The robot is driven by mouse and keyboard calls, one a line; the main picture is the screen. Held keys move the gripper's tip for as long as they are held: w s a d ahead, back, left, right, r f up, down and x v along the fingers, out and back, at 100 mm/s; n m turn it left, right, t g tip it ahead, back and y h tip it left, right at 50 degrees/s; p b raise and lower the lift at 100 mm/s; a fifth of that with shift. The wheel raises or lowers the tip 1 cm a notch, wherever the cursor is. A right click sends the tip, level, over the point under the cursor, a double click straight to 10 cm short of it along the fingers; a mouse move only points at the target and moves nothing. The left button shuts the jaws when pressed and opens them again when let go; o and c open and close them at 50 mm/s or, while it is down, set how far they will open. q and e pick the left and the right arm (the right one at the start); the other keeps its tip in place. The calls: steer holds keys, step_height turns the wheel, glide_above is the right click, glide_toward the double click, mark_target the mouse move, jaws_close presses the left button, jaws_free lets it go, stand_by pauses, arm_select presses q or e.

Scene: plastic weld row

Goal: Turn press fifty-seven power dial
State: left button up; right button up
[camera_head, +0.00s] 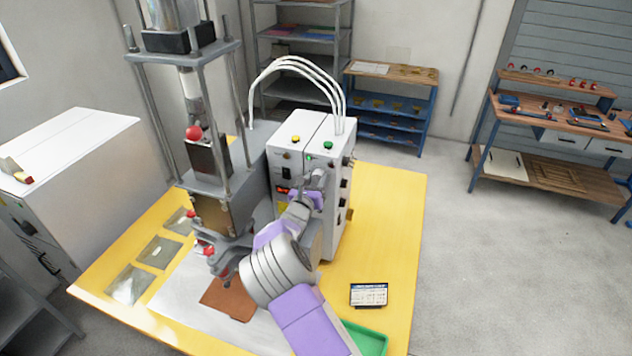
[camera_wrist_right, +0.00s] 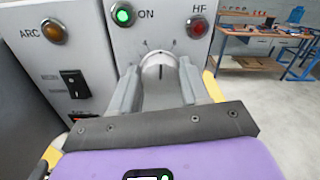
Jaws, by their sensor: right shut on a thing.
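The press (camera_head: 215,150) stands on a yellow-topped table, with its white control box (camera_head: 310,135) beside it on the right. The power dial (camera_wrist_right: 158,62) is a round light-grey knob with a dark mark on the front panel, below the green ON lamp (camera_wrist_right: 123,15) and the red HF lamp (camera_wrist_right: 197,28). My right gripper (camera_wrist_right: 159,78) has its two fingers on either side of the dial and is shut on it. In the head view my right gripper (camera_head: 316,180) reaches the box front and mostly hides the dial. My left gripper is not in view.
An amber ARC lamp (camera_wrist_right: 53,31) and a black rocker switch (camera_wrist_right: 75,83) are left of the dial. A green tray (camera_head: 366,338) and a small dark display card (camera_head: 369,295) lie on the yellow table (camera_head: 395,215). White hoses (camera_head: 300,65) arch above the box.

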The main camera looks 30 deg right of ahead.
steer(key=m+b, duration=0.3)
steer(key=b, duration=0.1)
steer(key=m+b, duration=0.3)
steer(key=b, duration=0.2)
steer(key=m+b, duration=0.3)
steer(key=b, duration=0.2)
steer(key=shift+s+d+f, duration=0.1)
steer(key=shift+f, duration=0.2)
steer(key=shift+r+m+b, duration=0.2)
steer(key=shift+m+b, duration=0.6)
steer(key=shift+b, duration=0.7)
steer(key=o, duration=1)
steer(key=shift+o, duration=0.2)
steer(key=v, duration=0.7)
steer(key=shift+s+a+b, duration=0.2)
steer(key=shift+a+b, duration=0.05)
steer(key=shift+b, duration=0.1)
steer(key=shift+r, duration=0.1)
